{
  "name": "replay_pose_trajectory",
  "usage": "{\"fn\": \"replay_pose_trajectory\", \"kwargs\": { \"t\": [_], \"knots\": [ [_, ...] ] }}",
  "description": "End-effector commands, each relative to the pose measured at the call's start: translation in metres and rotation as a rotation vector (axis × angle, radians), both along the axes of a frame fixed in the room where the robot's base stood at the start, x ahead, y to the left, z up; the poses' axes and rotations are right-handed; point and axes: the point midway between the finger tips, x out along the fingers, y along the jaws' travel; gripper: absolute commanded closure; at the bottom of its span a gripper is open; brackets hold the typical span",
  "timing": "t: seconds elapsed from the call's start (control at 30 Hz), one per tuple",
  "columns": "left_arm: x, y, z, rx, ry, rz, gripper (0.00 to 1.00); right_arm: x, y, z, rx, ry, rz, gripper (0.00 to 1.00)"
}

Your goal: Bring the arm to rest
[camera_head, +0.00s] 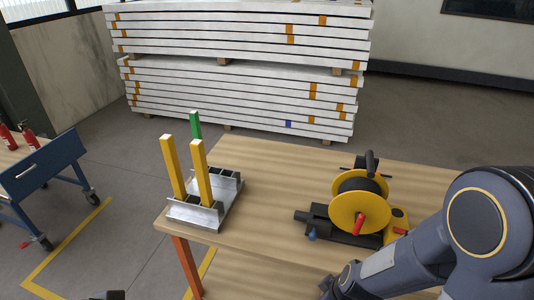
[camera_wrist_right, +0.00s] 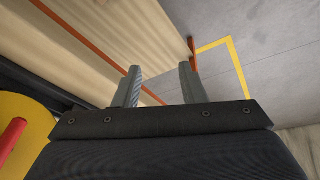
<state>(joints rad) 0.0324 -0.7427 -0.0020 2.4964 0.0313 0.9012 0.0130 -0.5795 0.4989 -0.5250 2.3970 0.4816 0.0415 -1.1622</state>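My right arm (camera_head: 482,222) comes in from the right in the head view, bent, over the table's front right part. Its lower end runs off the bottom edge, so the gripper is not clear there. In the right wrist view my right gripper (camera_wrist_right: 160,87) has its two fingers apart with nothing between them. The table edge and the floor lie beyond the fingers. A small dark shape at the bottom left of the head view is too cut off to name; my left gripper is not clearly seen.
A metal frame (camera_head: 192,212) with two yellow posts (camera_head: 173,168) and a green post (camera_head: 195,124) stands on the wooden table (camera_head: 285,175). A yellow cable reel (camera_head: 350,215) stands right, near my arm. The table's middle is clear. A blue cart (camera_head: 40,165) stands left.

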Motion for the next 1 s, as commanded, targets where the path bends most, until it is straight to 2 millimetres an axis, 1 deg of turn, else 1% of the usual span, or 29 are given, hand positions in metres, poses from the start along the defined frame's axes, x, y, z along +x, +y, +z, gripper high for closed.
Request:
{"fn": "replay_pose_trajectory", "kwargs": {
  "t": [0.03, 0.07, 0.1, 0.17, 0.2, 0.3, 0.4, 0.43, 0.5, 0.57, 0.7, 0.8, 1.0],
  "knots": [
    [0.0, 0.0, 0.0, 0.0, 0.0, 0.0, 0.0, -0.001, 0.003, 0.021, 0.104, 0.001, -0.07, 0.63],
    [0.0, 0.0, 0.0, 0.0, 0.0, 0.0, 0.0, -0.003, 0.005, 0.033, 0.158, 0.008, -0.108, 0.63],
    [0.0, 0.0, 0.0, 0.0, 0.0, 0.0, 0.0, -0.007, 0.007, 0.048, 0.226, 0.018, -0.155, 0.63],
    [0.0, 0.0, 0.0, 0.0, 0.0, 0.0, 0.0, -0.013, 0.006, 0.072, 0.317, 0.03, -0.224, 0.63],
    [0.0, 0.0, 0.0, 0.0, 0.0, 0.0, 0.0, -0.018, 0.004, 0.087, 0.368, 0.037, -0.267, 0.63],
    [0.0, 0.0, 0.0, 0.0, 0.0, 0.0, 0.0, -0.034, -0.005, 0.122, 0.467, 0.049, -0.369, 0.63],
    [0.0, 0.0, 0.0, 0.0, 0.0, 0.0, 0.0, -0.055, -0.019, 0.151, 0.524, 0.051, -0.477, 0.63],
    [0.0, 0.0, 0.0, 0.0, 0.0, 0.0, 0.0, -0.062, -0.024, 0.157, 0.532, 0.051, -0.51, 0.63],
    [0.0, 0.0, 0.0, 0.0, 0.0, 0.0, 0.0, -0.078, -0.034, 0.17, 0.542, 0.046, -0.587, 0.63],
    [0.0, 0.0, 0.0, 0.0, 0.0, 0.0, 0.0, -0.09, -0.041, 0.177, 0.541, 0.04, -0.65, 0.63],
    [0.0, 0.0, 0.0, 0.0, 0.0, 0.0, 0.0, -0.111, -0.054, 0.185, 0.524, 0.027, -0.766, 0.63],
    [0.0, 0.0, 0.0, 0.0, 0.0, 0.0, 0.0, -0.119, -0.058, 0.187, 0.515, 0.024, -0.809, 0.63],
    [0.0, 0.0, 0.0, 0.0, 0.0, 0.0, 0.0, -0.121, -0.059, 0.187, 0.513, 0.025, -0.822, 0.63]
  ]
}}
